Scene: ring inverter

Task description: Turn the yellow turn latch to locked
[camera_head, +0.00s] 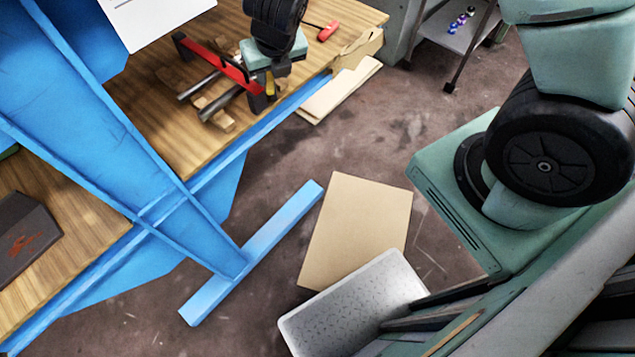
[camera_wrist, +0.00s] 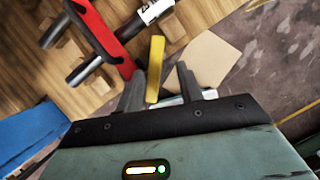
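The yellow turn latch (camera_wrist: 156,68) is a narrow upright bar in the wrist view, beside the end of a red bar (camera_wrist: 100,35). In the head view, the latch (camera_head: 270,84) is a small yellow strip below my wrist, partly hidden. My gripper (camera_wrist: 162,73) is open, its two dark fingers apart. The latch stands between the fingers in the picture, close to the left one; I cannot tell whether they touch. In the head view my gripper (camera_head: 263,90) is at the right end of the red bar (camera_head: 215,62). The latch's base is hidden.
Metal rods (camera_head: 220,101) on wooden blocks lie by the red bar on the wooden tabletop (camera_head: 150,110). A blue frame (camera_head: 150,150) crosses the left side.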

